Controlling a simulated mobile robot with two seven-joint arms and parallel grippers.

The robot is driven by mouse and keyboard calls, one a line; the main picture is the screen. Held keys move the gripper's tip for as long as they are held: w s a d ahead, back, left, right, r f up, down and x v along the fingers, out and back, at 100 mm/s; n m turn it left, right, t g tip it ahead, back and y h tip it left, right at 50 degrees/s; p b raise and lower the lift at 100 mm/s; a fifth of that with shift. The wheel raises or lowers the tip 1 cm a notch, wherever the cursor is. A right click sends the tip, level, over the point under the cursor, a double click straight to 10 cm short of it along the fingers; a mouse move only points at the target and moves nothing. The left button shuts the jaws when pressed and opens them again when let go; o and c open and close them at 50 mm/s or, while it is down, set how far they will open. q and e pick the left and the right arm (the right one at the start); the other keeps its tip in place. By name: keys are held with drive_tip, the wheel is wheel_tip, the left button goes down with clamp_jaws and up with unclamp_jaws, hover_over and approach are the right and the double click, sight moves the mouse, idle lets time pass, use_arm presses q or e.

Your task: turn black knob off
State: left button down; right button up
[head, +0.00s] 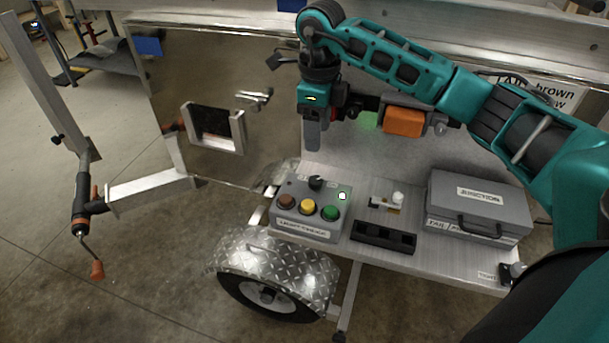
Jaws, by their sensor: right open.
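The black knob (317,183) stands on top of a grey control box (304,232), behind a row of red, yellow and green buttons. A small light (342,196) to the right of the knob glows whitish green. My right gripper (312,135) hangs above the knob, fingers pointing down, open and apart from it. Its fingers overlap each other from this angle, and nothing shows between them. The knob's exact pointing direction is too small to tell. My left gripper is out of view.
A grey junction box (478,205) with a handle sits right on the metal shelf. A small white-topped switch (397,198) and a black tray (383,238) lie between. A diamond-plate fender (270,262) and wheel are below. An upright jack (80,205) stands left.

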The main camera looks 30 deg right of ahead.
sight(316, 180)
wheel_tip(316, 180, down, 12)
drive_tip(key=shift+f+b, duration=0.25)
drive_tip(key=shift+b, duration=0.25)
drive_tip(key=c, duration=1)
